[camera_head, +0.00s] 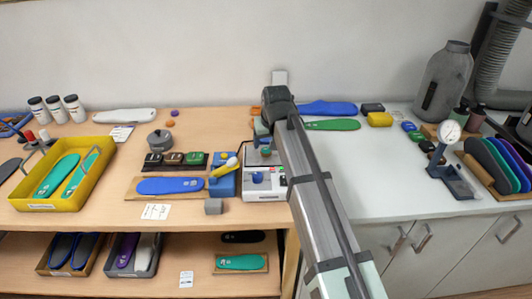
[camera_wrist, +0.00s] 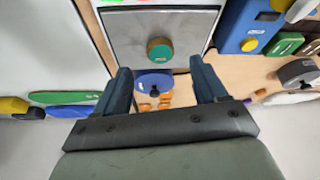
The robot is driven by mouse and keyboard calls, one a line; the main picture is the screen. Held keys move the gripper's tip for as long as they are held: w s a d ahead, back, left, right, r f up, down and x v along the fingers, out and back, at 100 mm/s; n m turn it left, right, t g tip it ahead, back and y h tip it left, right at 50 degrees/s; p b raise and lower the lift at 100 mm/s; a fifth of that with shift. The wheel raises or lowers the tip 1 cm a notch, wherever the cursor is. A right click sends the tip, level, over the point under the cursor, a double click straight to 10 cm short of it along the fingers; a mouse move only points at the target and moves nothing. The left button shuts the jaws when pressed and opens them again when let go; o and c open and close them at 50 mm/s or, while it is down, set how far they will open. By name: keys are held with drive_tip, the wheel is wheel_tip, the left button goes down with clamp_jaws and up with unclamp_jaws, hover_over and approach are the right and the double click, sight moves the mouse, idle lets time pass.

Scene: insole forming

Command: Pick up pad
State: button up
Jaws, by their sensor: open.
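My gripper (camera_wrist: 160,72) is open, and nothing shows gripped between its dark blue fingers. In the head view my gripper (camera_head: 262,130) is partly hidden by my wrist, above the back of a white and grey device (camera_head: 264,193). In the wrist view a blue round piece with a black knob (camera_wrist: 154,80) lies in the gap between the fingertips. Small orange pads (camera_wrist: 163,101) lie just beyond it on the wood. A teal round piece with a brown top (camera_wrist: 160,48) stands on the device's grey plate. I cannot tell which piece the task calls the pad.
A blue device with a yellow knob (camera_head: 222,183) stands beside the white one. Loose orange (camera_head: 170,123) and purple (camera_head: 174,113) pieces lie near a dark round holder (camera_head: 160,140). A green insole (camera_head: 333,125) lies right of my wrist. The right white counter (camera_head: 395,180) has free room.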

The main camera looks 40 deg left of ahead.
sight(266, 151)
drive_tip(key=shift+x, duration=2.65)
drive_tip(key=c, duration=1.1)
drive_tip(key=shift+r, duration=0.2)
drive_tip(key=shift+c, duration=0.2)
wheel_tip(266, 151, up, 9)
drive_tip(key=s+a, duration=0.5)
drive_tip(key=s, duration=0.7)
drive_tip(key=s+a+r, duration=0.1)
drive_tip(key=s+a, duration=0.4)
drive_tip(key=s, duration=0.7)
drive_tip(key=shift+s+a+r, duration=0.2)
drive_tip(key=shift+s+r, duration=0.05)
drive_tip(key=shift+s, duration=0.1)
